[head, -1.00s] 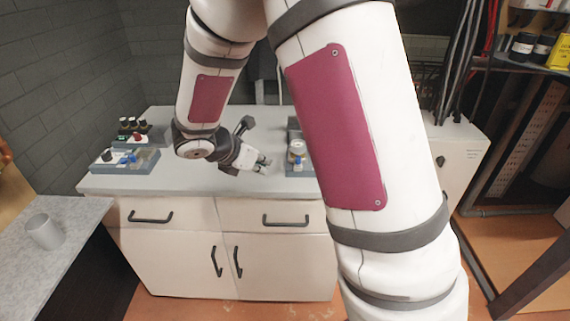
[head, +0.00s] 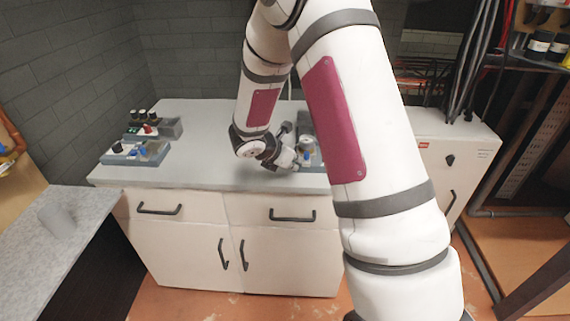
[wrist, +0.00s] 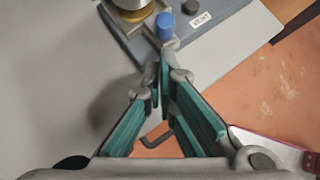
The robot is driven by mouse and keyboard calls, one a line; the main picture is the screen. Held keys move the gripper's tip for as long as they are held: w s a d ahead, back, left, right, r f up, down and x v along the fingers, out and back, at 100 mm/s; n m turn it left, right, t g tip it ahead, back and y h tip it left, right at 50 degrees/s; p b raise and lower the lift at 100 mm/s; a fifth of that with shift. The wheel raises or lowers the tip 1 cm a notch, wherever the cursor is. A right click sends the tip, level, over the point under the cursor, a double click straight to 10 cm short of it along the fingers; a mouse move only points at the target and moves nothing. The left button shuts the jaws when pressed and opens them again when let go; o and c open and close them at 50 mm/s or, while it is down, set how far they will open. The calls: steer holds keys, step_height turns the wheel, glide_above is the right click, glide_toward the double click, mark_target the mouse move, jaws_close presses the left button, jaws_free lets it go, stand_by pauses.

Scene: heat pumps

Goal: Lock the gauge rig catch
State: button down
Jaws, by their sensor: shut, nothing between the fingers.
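A blue-grey rig with a round brass-and-silver part (wrist: 132,8) and a blue upright knob or lever (wrist: 165,26) stands at the counter's front edge, just beyond my gripper (wrist: 164,62) in the wrist view. The fingers are closed together and empty, their tips just short of the blue part; I cannot tell whether they touch it. A white label (wrist: 201,19) sits on the rig's base beside it. In the head view my gripper (head: 298,161) is beside the rig (head: 307,147), which my arm partly hides. I cannot tell the catch's position.
Another blue-grey station (head: 134,152) with knobs stands at the counter's left, with more fixtures behind it. The middle of the grey counter (head: 205,140) is clear. A white cabinet (head: 440,160) is at right.

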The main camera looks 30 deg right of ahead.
steer(key=shift+w+d, duration=0.25)
steer(key=shift+d, duration=0.35)
